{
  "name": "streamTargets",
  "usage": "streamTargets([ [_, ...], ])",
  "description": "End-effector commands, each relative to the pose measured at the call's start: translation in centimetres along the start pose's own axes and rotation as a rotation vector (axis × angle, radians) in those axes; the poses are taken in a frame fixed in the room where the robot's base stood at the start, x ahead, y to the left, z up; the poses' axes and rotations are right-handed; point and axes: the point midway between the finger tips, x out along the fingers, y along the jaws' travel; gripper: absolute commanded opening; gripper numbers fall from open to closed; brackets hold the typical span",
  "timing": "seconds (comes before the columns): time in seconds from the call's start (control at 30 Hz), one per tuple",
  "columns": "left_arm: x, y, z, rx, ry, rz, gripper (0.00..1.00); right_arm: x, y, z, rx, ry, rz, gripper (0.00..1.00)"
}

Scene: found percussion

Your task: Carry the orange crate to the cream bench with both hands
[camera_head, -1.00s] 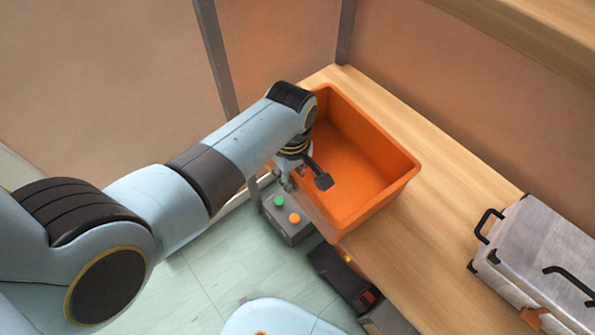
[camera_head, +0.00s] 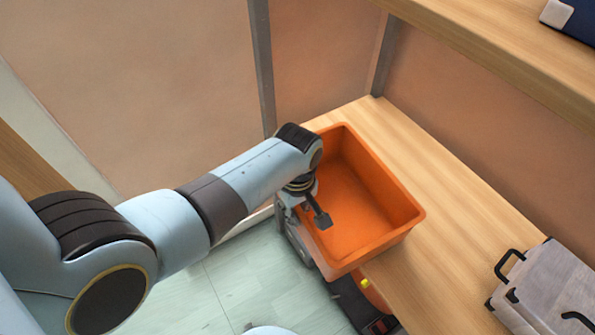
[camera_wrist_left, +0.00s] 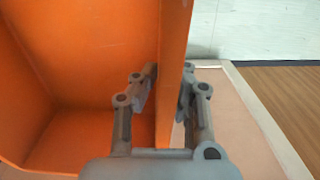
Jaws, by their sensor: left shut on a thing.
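The orange crate (camera_head: 388,178) stands empty and upright on a pale wood shelf (camera_head: 440,235), in the middle of the head view. My left gripper (camera_head: 306,212) is at the crate's left wall, one finger inside and one outside. In the left wrist view my left gripper (camera_wrist_left: 168,88) is shut on the wall of the orange crate (camera_wrist_left: 85,60), a finger on each side. My right gripper is not in view. I cannot make out a bench that is clearly cream.
A silver case (camera_head: 548,290) with black handles stands on the shelf to the right. An upper shelf (camera_head: 500,60) runs above, with a dark blue object (camera_head: 575,18) on it. A grey post (camera_head: 262,70) rises behind the crate. Pale floor (camera_head: 245,285) lies below left.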

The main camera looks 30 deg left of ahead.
Motion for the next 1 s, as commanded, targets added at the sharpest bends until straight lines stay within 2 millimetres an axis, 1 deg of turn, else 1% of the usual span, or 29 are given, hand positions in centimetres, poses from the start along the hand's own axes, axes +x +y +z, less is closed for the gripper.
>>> streamTargets([
  [0.03, 0.1, -0.1, 0.0, 0.0, 0.0, -0.002, 0.0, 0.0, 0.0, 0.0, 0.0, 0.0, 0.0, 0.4],
  [0.07, 0.1, -0.1, 0.0, 0.0, 0.0, -0.002, 0.09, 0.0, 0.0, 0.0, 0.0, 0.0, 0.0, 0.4],
  [0.1, 0.1, -0.1, 0.0, 0.0, 0.0, -0.002, 0.14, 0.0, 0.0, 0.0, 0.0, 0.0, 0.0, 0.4],
  [0.23, 0.0, -0.1, 0.0, 0.0, 0.0, -0.001, 0.31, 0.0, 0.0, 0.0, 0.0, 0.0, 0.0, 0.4],
  [0.27, 0.0, 0.0, 0.0, 0.0, 0.0, -0.001, 0.33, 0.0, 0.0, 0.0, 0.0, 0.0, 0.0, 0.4],
  [0.53, -0.1, 0.0, 0.0, 0.0, 0.0, 0.0, 0.33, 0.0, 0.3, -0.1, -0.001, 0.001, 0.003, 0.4],
  [0.67, -1.1, 0.0, 0.0, -0.001, 0.0, 0.001, 0.33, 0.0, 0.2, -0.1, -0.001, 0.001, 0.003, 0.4],
  [0.77, -2.7, 0.1, 0.0, -0.001, 0.002, 0.004, 0.33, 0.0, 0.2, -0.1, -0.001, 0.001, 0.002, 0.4],
  [1.0, -8.0, 0.1, 0.0, 0.0, 0.0, 0.003, 0.33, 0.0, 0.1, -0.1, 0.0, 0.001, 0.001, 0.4],
])
